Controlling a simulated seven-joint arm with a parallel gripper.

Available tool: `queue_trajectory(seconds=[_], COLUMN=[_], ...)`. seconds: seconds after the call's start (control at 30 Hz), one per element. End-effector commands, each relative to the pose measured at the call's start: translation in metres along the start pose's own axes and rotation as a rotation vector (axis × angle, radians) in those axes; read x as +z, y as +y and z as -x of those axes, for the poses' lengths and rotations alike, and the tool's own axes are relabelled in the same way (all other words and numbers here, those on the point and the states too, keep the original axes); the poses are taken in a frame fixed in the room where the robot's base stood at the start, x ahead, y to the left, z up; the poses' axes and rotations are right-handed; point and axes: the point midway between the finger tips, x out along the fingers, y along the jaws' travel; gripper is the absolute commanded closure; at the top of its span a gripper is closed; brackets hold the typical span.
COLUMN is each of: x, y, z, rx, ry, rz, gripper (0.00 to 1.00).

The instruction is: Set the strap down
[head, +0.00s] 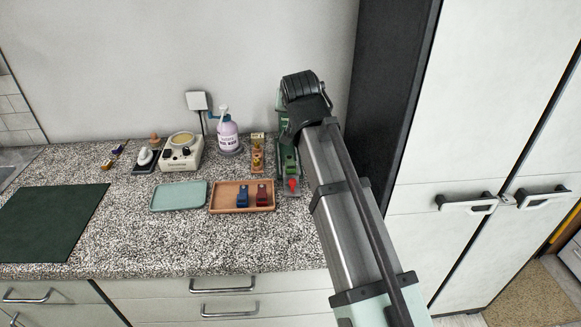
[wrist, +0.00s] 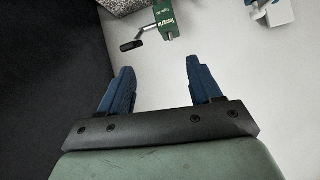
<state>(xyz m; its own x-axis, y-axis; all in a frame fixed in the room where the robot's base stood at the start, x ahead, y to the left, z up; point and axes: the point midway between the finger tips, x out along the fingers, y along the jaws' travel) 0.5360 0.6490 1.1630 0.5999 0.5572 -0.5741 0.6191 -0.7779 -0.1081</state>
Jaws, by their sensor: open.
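My gripper (wrist: 159,68) is open in the wrist view, with two blue fingers apart and nothing between them. In the head view the end of my arm is raised over the back right of the counter, and the fingers cannot be made out there. I cannot identify a strap for certain in either view. A wooden tray (head: 218,207) on the counter holds a blue item (head: 243,200) and a red item (head: 262,198), too small to name surely.
A green device (head: 287,178) stands below my arm's end; a green lettered part (wrist: 168,20) shows in the wrist view. A mint tray (head: 178,196), a dial machine (head: 180,152) and a pump bottle (head: 228,137) stand leftward. A tall cabinet (head: 490,120) is right.

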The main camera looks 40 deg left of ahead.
Motion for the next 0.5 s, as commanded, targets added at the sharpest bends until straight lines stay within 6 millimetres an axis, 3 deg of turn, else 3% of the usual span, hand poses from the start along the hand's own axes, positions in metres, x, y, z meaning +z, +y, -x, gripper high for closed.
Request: queue_trajectory(seconds=[0.03, 0.13, 0.33, 0.5], x=[-0.005, 0.010, 0.054, 0.071], y=[-0.006, -0.010, -0.007, -0.003], z=[-0.007, -0.012, 0.003, 0.012], rx=[0.002, 0.008, 0.011, 0.020], ry=[-0.064, -0.218, -0.467, -0.562], rz=[0.004, 0.025, 0.089, 0.134], gripper=[0.36, 0.36, 0.36, 0.36])
